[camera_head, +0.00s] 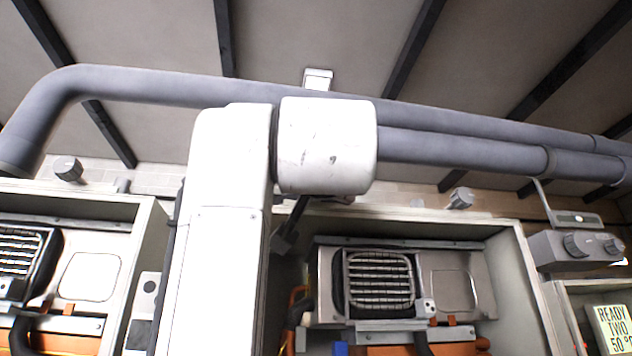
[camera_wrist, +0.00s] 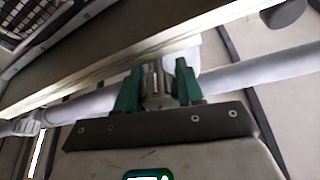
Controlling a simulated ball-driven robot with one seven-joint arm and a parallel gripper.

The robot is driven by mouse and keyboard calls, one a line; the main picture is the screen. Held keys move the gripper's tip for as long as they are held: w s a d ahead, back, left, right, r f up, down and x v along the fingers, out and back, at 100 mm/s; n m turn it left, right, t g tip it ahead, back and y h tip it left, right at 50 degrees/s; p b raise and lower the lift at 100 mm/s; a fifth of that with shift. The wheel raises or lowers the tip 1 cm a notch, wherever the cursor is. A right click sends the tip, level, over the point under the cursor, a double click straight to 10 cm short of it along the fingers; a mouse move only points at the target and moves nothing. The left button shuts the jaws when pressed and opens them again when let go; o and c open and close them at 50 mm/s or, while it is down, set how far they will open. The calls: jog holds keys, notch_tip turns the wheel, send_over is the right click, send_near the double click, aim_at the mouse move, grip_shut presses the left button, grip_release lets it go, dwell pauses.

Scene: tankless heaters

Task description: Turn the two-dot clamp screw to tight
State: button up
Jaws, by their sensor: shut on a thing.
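My gripper (camera_wrist: 157,82) shows in the wrist view with its two green fingers shut on a small grey metal piece (camera_wrist: 154,88), which looks like a clamp screw. No dot marks can be read on it. It sits beside the pale edge of a heater cabinet, with a grey pipe (camera_wrist: 245,75) behind. In the head view my white arm rises in front of the cabinets and hides the gripper and the held piece. Other grey knobs show on the cabinet tops, one at the left (camera_head: 68,168) and one at the middle right (camera_head: 460,198).
An open heater cabinet (camera_head: 520,270) with a grille (camera_head: 380,283) stands at the middle right, another cabinet (camera_head: 140,235) at the left. Large grey pipes (camera_head: 480,150) run overhead.

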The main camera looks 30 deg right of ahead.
jog(key=o, duration=0.9)
jog(key=shift+o, duration=0.2)
jog(key=b+v, duration=0.4)
jog(key=v, duration=0.7)
jog(key=shift+b, duration=0.35)
